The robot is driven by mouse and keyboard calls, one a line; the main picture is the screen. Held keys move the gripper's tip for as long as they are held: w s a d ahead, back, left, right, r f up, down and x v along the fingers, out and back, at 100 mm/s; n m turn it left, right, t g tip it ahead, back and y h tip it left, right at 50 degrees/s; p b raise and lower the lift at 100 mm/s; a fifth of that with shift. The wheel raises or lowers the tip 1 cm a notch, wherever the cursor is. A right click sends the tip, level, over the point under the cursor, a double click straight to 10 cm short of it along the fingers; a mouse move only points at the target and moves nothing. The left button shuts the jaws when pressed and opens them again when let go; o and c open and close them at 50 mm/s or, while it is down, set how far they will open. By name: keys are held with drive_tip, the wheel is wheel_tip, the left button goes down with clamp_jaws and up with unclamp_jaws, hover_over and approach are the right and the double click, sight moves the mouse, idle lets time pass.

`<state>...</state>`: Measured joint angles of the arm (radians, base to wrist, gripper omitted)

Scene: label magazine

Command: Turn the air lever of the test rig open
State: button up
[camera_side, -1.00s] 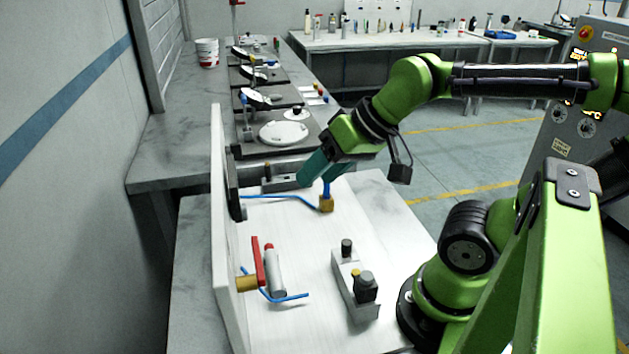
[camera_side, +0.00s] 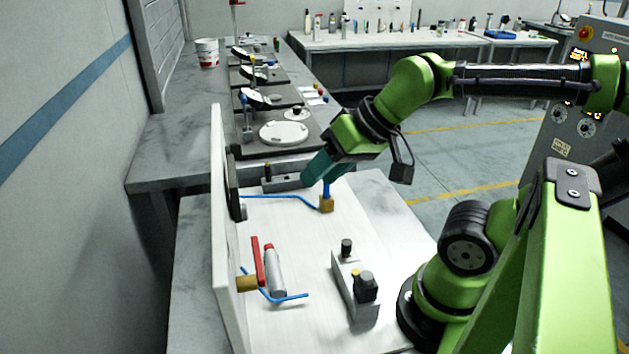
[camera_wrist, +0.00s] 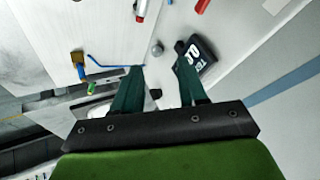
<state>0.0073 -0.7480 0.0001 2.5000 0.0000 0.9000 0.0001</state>
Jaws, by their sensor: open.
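The red lever (camera_side: 257,262) sits by a brass fitting (camera_side: 246,284) low on the white upright panel (camera_side: 222,230) of the rig. It points up in the side view, and a blue tube (camera_side: 288,299) runs out beside it. A red piece, probably this lever, is cut by the top edge of the wrist view (camera_wrist: 202,6). My gripper (camera_side: 309,182) is open and empty over the far part of the white base, well away from the red lever. Its teal fingers also show apart in the wrist view (camera_wrist: 158,70).
A second brass block (camera_side: 326,203) with blue tubing stands just below my gripper. A grey cylinder with a red end (camera_side: 274,270) lies beside the lever. A grey block with black knobs (camera_side: 356,288) stands at the right. A dark labelled unit (camera_wrist: 196,54) is near my fingers in the wrist view.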

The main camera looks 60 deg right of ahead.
drive_tip(key=d+f+m+g+y, duration=0.1)
drive_tip(key=f+m+g+y, duration=0.1)
drive_tip(key=f+m+g, duration=0.1)
drive_tip(key=d+f+m+g+y, duration=0.2)
drive_tip(key=f+m+g+y, duration=0.1)
drive_tip(key=f+m, duration=0.3)
drive_tip(key=d+f+m+g+y, duration=0.1)
drive_tip(key=f+m+g+y, duration=0.1)
drive_tip(key=f+m+g, duration=0.2)
drive_tip(key=shift+s+d+f+m, duration=0.15)
drive_tip(key=shift+f+m, duration=0.2)
drive_tip(key=shift+m, duration=0.5)
drive_tip(key=shift+s+d+f+m, duration=0.1)
drive_tip(key=shift+f+m, duration=0.25)
drive_tip(key=shift+m, duration=0.5)
drive_tip(key=m+y, duration=0.3)
drive_tip(key=m+t+y, duration=0.3)
drive_tip(key=m+y, duration=0.3)
drive_tip(key=m, duration=0.6)
approach(256, 250)
drive_tip(key=a, duration=1)
drive_tip(key=shift+f, duration=0.4)
clamp_jaws()
